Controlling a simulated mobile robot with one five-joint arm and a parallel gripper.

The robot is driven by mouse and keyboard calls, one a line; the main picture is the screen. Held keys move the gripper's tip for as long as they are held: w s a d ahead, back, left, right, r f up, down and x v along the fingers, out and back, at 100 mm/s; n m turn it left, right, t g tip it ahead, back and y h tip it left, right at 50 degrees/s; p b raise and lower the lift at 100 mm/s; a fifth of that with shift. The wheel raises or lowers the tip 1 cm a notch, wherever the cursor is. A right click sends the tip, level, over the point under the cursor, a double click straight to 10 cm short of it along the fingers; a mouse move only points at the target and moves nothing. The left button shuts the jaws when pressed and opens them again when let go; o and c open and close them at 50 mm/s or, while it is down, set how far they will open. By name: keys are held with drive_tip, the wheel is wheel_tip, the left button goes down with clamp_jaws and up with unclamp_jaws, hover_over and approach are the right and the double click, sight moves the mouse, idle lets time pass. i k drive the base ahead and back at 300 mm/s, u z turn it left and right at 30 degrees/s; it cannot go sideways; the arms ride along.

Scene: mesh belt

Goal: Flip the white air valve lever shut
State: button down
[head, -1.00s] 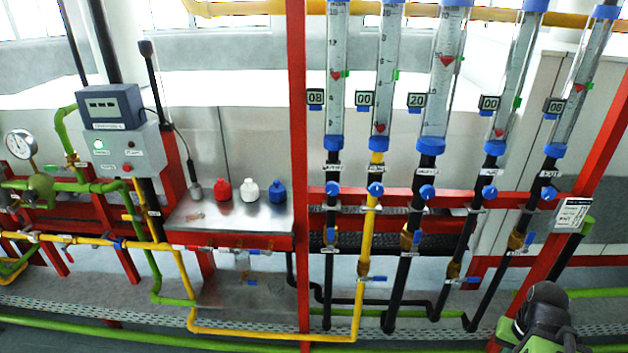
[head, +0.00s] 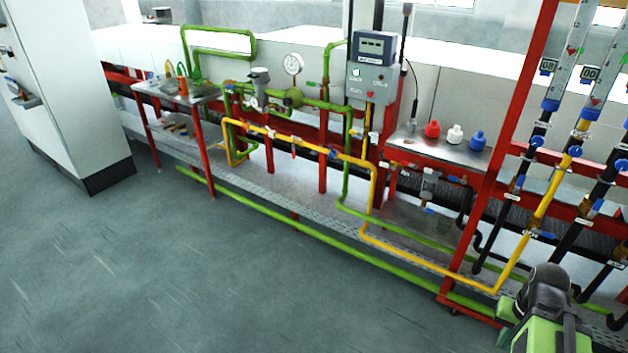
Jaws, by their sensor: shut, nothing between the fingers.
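A row of small lever valves sits along the yellow pipe (head: 352,160) in the middle of the head view. One has a red lever (head: 293,151) and one a blue lever (head: 333,153); a pale fitting (head: 270,134) lies left of them. More small valves, one with a pale body (head: 429,180), hang under the metal shelf (head: 415,145) at right. I cannot tell which is the white air valve lever or how it is turned. Part of my green and black arm (head: 545,315) shows at lower right, apart from the valves; no gripper fingers show.
A red frame post (head: 505,150) and flow tubes (head: 565,75) stand at right. Red, white and blue bottles (head: 455,134) are on the shelf. A green pipe (head: 290,233) runs low along the rack. A white cabinet (head: 65,100) stands at left. The grey floor (head: 170,270) is clear.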

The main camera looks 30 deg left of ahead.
sight(383, 165)
drive_tip(key=u, duration=0.35)
drive_tip(key=i, duration=1.35)
drive_tip(key=u, duration=0.5)
drive_tip(key=k, duration=0.65)
drive_tip(key=u, duration=0.25)
drive_tip(key=i, duration=0.7)
drive_tip(key=z, duration=0.15)
